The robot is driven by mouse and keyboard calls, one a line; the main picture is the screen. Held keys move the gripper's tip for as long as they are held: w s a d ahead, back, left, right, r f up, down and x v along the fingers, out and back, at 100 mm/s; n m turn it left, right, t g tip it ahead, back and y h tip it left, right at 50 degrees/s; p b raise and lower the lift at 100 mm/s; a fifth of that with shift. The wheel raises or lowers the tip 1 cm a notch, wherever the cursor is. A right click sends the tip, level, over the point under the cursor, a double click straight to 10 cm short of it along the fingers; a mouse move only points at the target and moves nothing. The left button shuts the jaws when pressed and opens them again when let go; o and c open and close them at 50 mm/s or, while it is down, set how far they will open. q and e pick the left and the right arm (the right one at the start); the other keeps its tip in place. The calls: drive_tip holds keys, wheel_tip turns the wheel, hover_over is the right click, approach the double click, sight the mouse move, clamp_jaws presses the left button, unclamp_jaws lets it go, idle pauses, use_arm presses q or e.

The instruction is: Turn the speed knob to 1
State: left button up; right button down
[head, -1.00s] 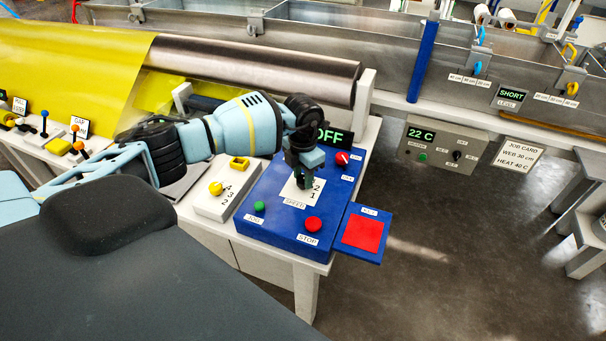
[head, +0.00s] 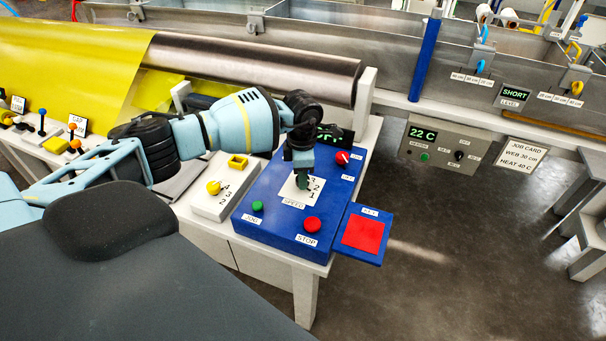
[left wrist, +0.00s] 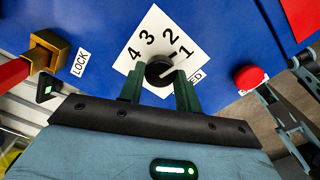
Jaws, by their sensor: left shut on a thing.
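The speed knob (left wrist: 159,71) is a round black knob on a white dial card (left wrist: 150,32) with the numbers 1 to 4. Its white pointer line points right and slightly up, to the side of the 1 and a little below it. My left gripper (left wrist: 160,85) is shut on the knob, one finger on each side. In the head view my left gripper (head: 303,184) comes down onto the card (head: 288,194) on the blue panel (head: 270,222) and hides the knob. My right gripper is in neither view.
A red stop button (head: 312,225) and a green jog button (head: 257,206) sit on the panel near the gripper. A yellow knob (head: 214,187) stands on the white box to the left. My arm partly covers a dark display (head: 345,137) with green characters.

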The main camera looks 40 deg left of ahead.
use_arm(q)
drive_tip(key=shift+m, duration=1.1)
drive_tip(key=o, duration=1)
drive_tip(key=shift+c, duration=0.2)
drive_tip(key=shift+r, duration=3.95)
drive_tip(key=shift+f, duration=0.1)
